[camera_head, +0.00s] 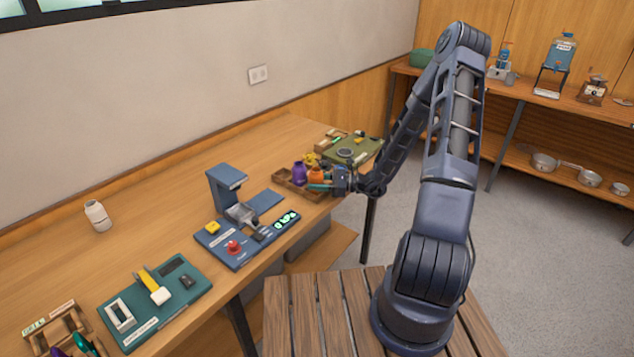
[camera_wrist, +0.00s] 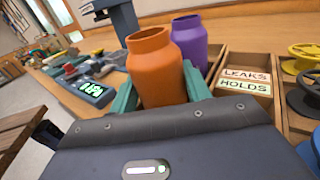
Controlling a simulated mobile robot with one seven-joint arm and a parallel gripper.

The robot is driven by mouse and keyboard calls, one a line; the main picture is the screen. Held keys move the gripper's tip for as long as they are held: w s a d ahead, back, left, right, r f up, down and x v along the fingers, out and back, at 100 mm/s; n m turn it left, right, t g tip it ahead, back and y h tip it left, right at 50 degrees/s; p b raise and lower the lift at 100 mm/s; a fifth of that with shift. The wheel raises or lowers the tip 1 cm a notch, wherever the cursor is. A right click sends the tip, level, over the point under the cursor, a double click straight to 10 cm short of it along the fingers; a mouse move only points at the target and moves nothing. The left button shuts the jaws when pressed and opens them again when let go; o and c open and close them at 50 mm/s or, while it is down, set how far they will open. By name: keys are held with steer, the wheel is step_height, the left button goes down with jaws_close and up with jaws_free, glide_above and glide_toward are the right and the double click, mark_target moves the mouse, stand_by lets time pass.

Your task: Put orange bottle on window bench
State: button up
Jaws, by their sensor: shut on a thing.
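The orange bottle (camera_head: 316,175) is at the tray near the far end of the long wooden bench (camera_head: 150,250), which runs along the wall below the window. In the wrist view the orange bottle (camera_wrist: 157,70) stands nearly upright between the teal fingers of my gripper (camera_wrist: 160,95), with its open mouth up. My gripper (camera_head: 335,184) is shut on it. The bottle's lower part is hidden by my gripper, so I cannot tell whether it touches the tray.
A purple bottle (camera_head: 299,172) stands close beside the orange one. The wooden tray (camera_wrist: 238,117) has "LEAKS" and "HOLDS" labels. A blue test stand (camera_head: 225,187), a green board (camera_head: 150,300) and a white bottle (camera_head: 97,215) occupy the bench. Bare wood lies between them.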

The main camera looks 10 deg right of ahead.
steer(key=shift+f, duration=0.3)
steer(key=o, duration=1.2)
steer(key=shift+o, duration=0.2)
steer(key=s+d, duration=0.2)
steer(key=d, duration=0.9)
steer(key=s+d+r+n+h, duration=0.2)
steer(key=s+r+n+h, duration=0.4)
steer(key=s+r, duration=0.2)
steer(key=s+d+r+n+h, duration=0.2)
steer(key=s+r+n+h, duration=0.3)
steer(key=r, duration=0.8)
steer(key=s+d+r+n+t+h, duration=0.1)
steer(key=s+d+r+n+h, duration=0.1)
steer(key=s+r+n+h, duration=0.4)
steer(key=s+r+n, duration=0.3)
steer(key=s+r, duration=0.1)
steer(key=s, duration=0.1)
steer(key=shift+d+r+h, duration=0.15)
steer(key=shift+r+h, duration=0.1)
steer(key=shift+h, duration=0.05)
